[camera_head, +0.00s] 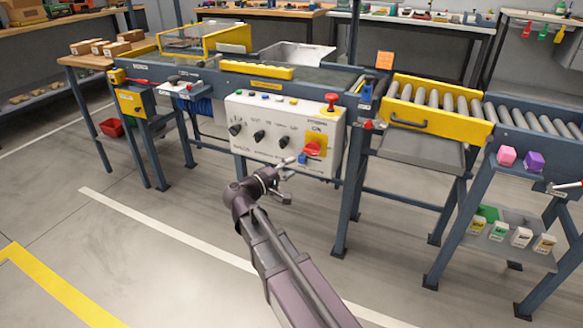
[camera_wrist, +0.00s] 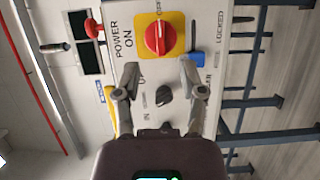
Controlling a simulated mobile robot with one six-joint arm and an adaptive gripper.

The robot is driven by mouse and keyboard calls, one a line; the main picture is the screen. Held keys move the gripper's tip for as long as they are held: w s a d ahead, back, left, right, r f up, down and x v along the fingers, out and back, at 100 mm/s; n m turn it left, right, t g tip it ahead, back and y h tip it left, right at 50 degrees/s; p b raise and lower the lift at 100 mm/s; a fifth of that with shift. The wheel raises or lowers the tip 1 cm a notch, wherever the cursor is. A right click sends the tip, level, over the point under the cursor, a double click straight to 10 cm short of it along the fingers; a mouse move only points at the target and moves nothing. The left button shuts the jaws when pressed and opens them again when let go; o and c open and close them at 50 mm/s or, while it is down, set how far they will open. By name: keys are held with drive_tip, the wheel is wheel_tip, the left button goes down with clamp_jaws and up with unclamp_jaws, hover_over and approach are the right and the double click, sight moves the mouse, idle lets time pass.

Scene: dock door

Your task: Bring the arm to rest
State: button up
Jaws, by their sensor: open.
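My arm reaches from the bottom of the head view up to a white control panel (camera_head: 262,133). My gripper (camera_head: 293,163) is in front of the panel's lower right part, near a red rotary switch (camera_head: 314,147) on a yellow plate. In the wrist view my gripper (camera_wrist: 158,72) is open and empty, its two fingers spread. The red switch (camera_wrist: 158,36) lies just beyond the fingertips, with "POWER ON" printed beside it. A blue piece (camera_wrist: 195,58) is by the right fingertip; I cannot tell if they touch. A black knob (camera_wrist: 164,95) shows between the fingers.
A red mushroom button (camera_head: 331,100) stands on the panel's top right. A roller conveyor with a yellow side gate (camera_head: 425,118) runs to the right. A blue-legged stand (camera_head: 470,205) with small boxes is at the right. The floor (camera_head: 150,260) left of my arm is clear.

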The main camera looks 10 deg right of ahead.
drive_tip(key=s+d+f+m+g+y+p, duration=0.2)
drive_tip(key=s+d+f+m+g+y, duration=0.2)
drive_tip(key=s+d+f+g, duration=0.35)
drive_tip(key=s+f+m+g+y+p, duration=0.3)
drive_tip(key=s+f+y+p, duration=0.15)
drive_tip(key=s+y, duration=0.65)
wheel_tip(320, 180, up, 37)
drive_tip(key=p, duration=3.6)
drive_tip(key=shift+w+d+f+p, duration=0.15)
drive_tip(key=shift+w+d+p, duration=0.1)
drive_tip(key=shift+p, duration=0.1)
